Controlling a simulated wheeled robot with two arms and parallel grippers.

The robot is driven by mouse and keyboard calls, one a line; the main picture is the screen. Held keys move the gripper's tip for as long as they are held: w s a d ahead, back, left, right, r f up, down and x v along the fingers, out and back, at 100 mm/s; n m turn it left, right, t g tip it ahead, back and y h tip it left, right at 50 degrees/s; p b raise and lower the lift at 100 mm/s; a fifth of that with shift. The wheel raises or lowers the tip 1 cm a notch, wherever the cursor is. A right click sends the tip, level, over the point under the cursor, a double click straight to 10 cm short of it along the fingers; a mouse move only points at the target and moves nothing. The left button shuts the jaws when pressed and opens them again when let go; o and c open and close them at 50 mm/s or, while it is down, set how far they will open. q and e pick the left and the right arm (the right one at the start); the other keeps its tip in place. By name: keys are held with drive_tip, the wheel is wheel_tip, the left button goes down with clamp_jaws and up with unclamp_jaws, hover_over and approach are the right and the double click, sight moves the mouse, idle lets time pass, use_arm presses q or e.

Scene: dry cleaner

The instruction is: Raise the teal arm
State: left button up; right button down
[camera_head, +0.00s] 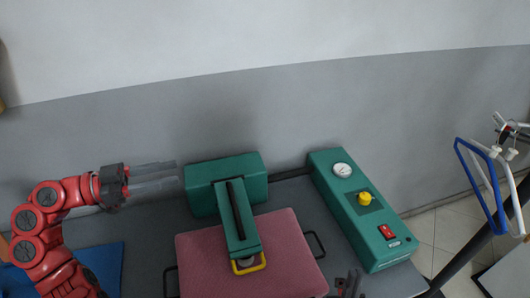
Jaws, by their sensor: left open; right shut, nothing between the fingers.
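The teal arm (232,232) reaches forward from a teal block (194,190) and lies over a pink pad (292,262). It has a dark slot along its top and a yellow loop handle (262,266) at its front end. My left gripper (176,172) is open and empty, its fingers pointing right, just left of the teal block. It does not appear to touch the block. My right gripper (348,280) shows only in part at the bottom edge, shut and empty, right of the pink pad.
A teal control box (390,252) with a gauge, a yellow knob and a red switch stands on the dark table to the right. Black side handles (320,244) flank the pad. A blue mat (106,262) lies at left. Blue and white hangers (483,190) hang at far right.

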use_arm(q)
drive_tip(key=p+x, duration=0.6)
drive_tip(key=x, duration=1)
drive_tip(key=shift+r, duration=0.15)
drive_tip(key=shift+d, duration=0.1)
clamp_jaws()
drive_tip(key=c, duration=0.7)
unclamp_jaws()
drive_tip(key=o, duration=0.7)
